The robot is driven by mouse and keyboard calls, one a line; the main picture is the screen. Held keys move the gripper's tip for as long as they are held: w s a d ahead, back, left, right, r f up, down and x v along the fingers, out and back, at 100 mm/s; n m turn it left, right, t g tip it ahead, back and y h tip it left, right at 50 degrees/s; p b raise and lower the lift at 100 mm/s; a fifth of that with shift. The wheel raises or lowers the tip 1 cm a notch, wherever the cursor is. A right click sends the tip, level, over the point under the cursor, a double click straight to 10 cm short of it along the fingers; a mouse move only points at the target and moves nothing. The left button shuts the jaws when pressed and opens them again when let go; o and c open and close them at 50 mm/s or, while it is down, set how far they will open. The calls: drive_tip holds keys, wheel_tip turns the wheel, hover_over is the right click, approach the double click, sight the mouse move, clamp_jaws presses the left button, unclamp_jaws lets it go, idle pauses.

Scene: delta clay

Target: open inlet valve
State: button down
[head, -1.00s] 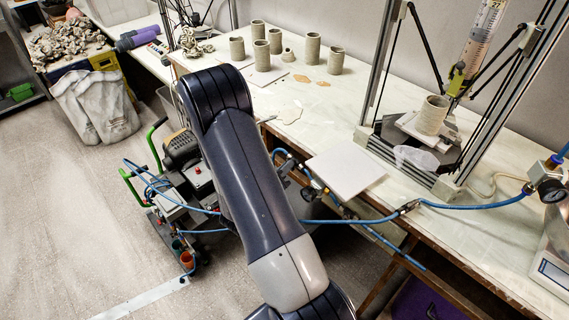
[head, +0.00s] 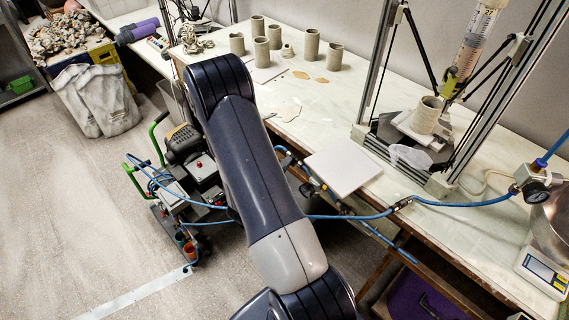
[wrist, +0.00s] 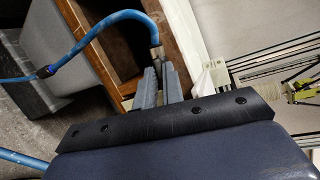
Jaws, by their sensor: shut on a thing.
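In the wrist view the two grey fingers of my gripper (wrist: 159,74) are closed on a small brass-coloured fitting (wrist: 156,48) at the end of a blue hose (wrist: 108,22). The fitting is mostly hidden between the fingertips, so I cannot tell which way any valve handle points. In the head view my gripper cannot be made out, and my arm covers part of the scene. There the blue hose (head: 350,217) runs along the table's front edge, with fittings on it, to a pressure gauge (head: 535,191) at the right.
The white worktable (head: 450,226) carries a white tile (head: 343,171), clay cylinders and a delta clay printer (head: 371,138). A cart with green handles (head: 136,181) and a compressor stands on the floor at left. A purple crate (head: 425,302) sits under the table.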

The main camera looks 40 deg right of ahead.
idle(0.4)
drive_tip(key=c, duration=1.5)
unclamp_jaws()
drive_tip(key=shift+c, duration=0.2)
drive_tip(key=b+v, duration=0.1)
drive_tip(key=v, duration=0.9)
drive_tip(key=shift+a, duration=0.35)
drive_tip(key=shift+s+d, duration=0.1)
drive_tip(key=shift+s, duration=0.05)
drive_tip(key=p+x, duration=0.1)
drive_tip(key=x, duration=0.9)
drive_tip(key=shift+d, duration=0.3)
drive_tip(key=shift+a, duration=0.15)
